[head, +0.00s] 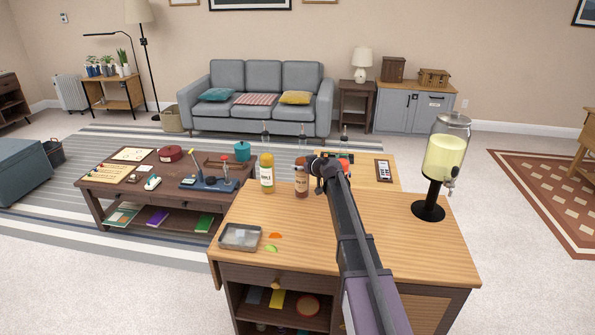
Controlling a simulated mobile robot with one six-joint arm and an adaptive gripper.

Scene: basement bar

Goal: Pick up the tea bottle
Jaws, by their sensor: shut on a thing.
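The brown bottle with a pale label, which looks like the tea bottle (301,183), is upright at the back of the wooden counter (330,225). My gripper (306,164) is at its upper part and shut on it, reaching in from the right. The arm and gripper hide part of the bottle's right side and neck. I cannot tell whether its base touches the counter.
A yellow bottle with a green and white label (266,174) stands close to the left. A drink dispenser (446,150) stands at the right. A metal tray (240,237) lies at the front left. A remote-like object (383,171) lies at the back right.

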